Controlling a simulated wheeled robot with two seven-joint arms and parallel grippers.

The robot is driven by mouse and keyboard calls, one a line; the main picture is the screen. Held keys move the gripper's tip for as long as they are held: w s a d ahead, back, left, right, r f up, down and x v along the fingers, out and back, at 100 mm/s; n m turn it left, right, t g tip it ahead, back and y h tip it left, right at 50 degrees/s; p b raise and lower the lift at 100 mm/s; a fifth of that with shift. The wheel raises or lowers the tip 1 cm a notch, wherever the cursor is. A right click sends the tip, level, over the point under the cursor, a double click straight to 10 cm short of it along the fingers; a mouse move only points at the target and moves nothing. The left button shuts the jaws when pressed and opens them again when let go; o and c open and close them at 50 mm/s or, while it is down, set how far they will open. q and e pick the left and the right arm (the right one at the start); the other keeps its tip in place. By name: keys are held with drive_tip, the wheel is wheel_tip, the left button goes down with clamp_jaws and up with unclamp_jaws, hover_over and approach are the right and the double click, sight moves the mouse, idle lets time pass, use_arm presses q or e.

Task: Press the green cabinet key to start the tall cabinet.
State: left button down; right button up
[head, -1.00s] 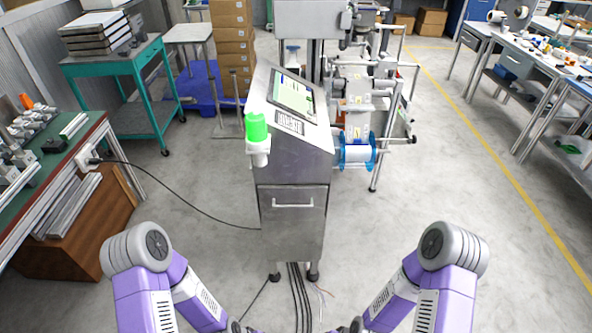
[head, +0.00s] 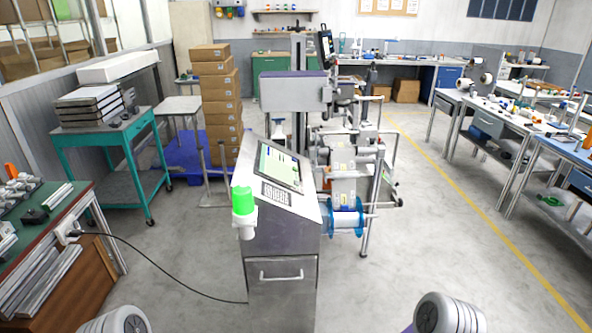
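A tall grey metal cabinet (head: 282,245) stands upright in the middle of the head view, a little ahead of me. Its sloped top carries a lit screen (head: 279,166) and a dark keypad (head: 276,194). A bright green cap (head: 242,200) on a white base sticks out at its upper left corner. A separate green key cannot be made out at this size. Only the tops of my two arms show at the bottom edge. Both grippers are out of the picture.
A labelling machine with a blue-rimmed reel (head: 346,219) adjoins the cabinet on the right. Stacked boxes (head: 220,110) stand behind it, a teal cart (head: 122,150) to the left. A black cable crosses the floor at left. The floor (head: 420,230) to the right is open.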

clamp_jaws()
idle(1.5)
